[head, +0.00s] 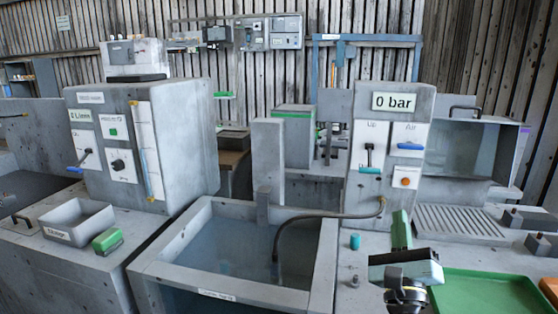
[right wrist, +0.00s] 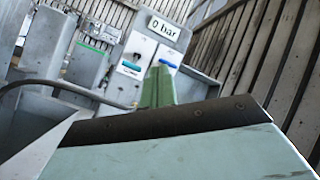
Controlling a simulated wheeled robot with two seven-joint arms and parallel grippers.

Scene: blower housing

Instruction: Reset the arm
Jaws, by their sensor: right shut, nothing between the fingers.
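My right gripper (head: 400,217) stands at the lower right of the head view, its green fingers pointing up and away, in front of the panel marked "0 bar" (head: 394,102). The fingers are together with nothing between them. They also show in the right wrist view (right wrist: 157,86), below the same panel (right wrist: 163,29). The gripper is apart from the panel and its hose. My left gripper is in neither view.
A water-filled tank (head: 160,268) with a dark hose (head: 330,216) lies left of my right gripper. A green tray (head: 490,292) is close on its right, and a small teal cylinder (head: 355,242) stands on its left. A grey box (head: 76,222) and green-topped block (head: 107,241) are far left.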

